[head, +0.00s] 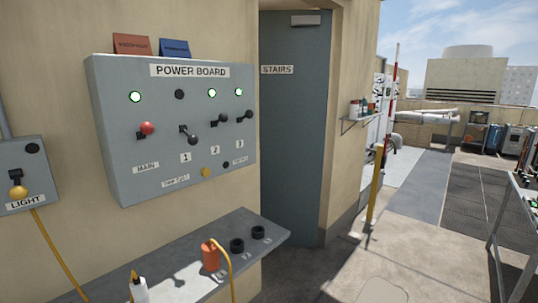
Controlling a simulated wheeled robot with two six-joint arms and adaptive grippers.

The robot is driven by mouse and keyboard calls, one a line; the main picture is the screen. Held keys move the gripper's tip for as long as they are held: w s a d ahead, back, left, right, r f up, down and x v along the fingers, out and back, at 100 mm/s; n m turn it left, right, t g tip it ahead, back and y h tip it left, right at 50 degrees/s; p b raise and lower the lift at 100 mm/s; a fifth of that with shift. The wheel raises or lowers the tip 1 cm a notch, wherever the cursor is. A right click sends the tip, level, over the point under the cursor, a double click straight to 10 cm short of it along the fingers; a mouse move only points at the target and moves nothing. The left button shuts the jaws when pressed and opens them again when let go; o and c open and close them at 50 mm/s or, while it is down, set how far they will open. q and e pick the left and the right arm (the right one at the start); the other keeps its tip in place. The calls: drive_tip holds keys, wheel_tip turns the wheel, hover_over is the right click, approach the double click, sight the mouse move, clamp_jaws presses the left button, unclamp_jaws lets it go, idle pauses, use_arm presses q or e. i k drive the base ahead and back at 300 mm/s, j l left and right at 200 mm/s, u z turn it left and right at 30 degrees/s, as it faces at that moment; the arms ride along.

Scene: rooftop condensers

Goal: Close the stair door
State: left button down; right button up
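The stair door (296,150) is a tall blue-grey panel right of the power board, with a STAIRS sign (277,69) on its upper left and a pale closer box (305,20) near its top. Its lower edge slopes down toward the right, at an angle to the board's wall, so it looks turned out of the wall line. I cannot tell how wide the gap is. I see no handle. The shelf and wall hide its lower left part. Neither of my grippers is in view.
The power board (115,170) hangs left of the door, above a ledge (190,270) holding an orange plug (211,255) and two black rings. A yellow post (375,185) and small wall shelf (362,119) stand to the right. Open floor (340,275) lies before the door.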

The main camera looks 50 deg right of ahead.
sight(295, 45)
drive_tip(key=z, duration=1.55)
drive_tip(key=i+l+z, duration=0.25)
drive_tip(key=i+z, duration=0.2)
drive_tip(key=i, duration=0.2)
drive_tip(key=i+z, duration=0.4)
drive_tip(key=i, duration=0.25)
drive_tip(key=i+j+z, duration=0.2)
drive_tip(key=i+z, duration=0.25)
drive_tip(key=i, duration=0.25)
drive_tip(key=i+u, duration=0.4)
drive_tip(key=i, duration=0.2)
drive_tip(key=i+l+u, duration=0.35)
drive_tip(key=i, duration=0.2)
drive_tip(key=i+j+u, duration=0.15)
drive_tip(key=u, duration=0.3)
drive_tip(key=i+u, duration=0.2)
drive_tip(key=u, duration=0.25)
drive_tip(key=i+u, duration=0.25)
drive_tip(key=u, duration=0.2)
drive_tip(key=i+u, duration=0.2)
drive_tip(key=u, duration=0.25)
drive_tip(key=i+l+u, duration=0.1)
drive_tip(key=u, duration=0.35)
drive_tip(key=i+l+u, duration=0.2)
drive_tip(key=u, duration=0.25)
